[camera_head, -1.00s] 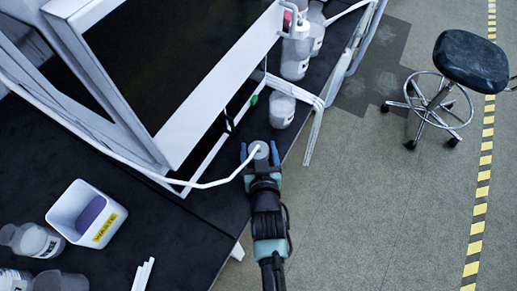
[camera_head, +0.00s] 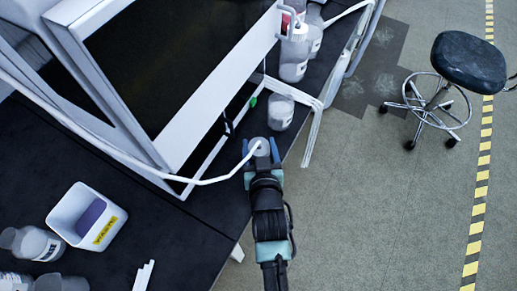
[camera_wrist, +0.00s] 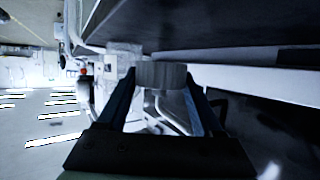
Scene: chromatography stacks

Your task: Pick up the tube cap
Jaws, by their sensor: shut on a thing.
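In the wrist view, the cap (camera_wrist: 161,75) shows as a grey ribbed cylinder between the fingertips of my gripper (camera_wrist: 160,88). My gripper is shut on it. Whether the cap touches anything beneath it cannot be told.
A clear bottle (camera_head: 280,111) stands just beyond the cap, and more bottles (camera_head: 294,58) stand farther back. The white-framed instrument (camera_head: 215,90) rises to the left. A white waste bin (camera_head: 88,214) stands at lower left. A stool (camera_head: 469,62) is on the floor at right.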

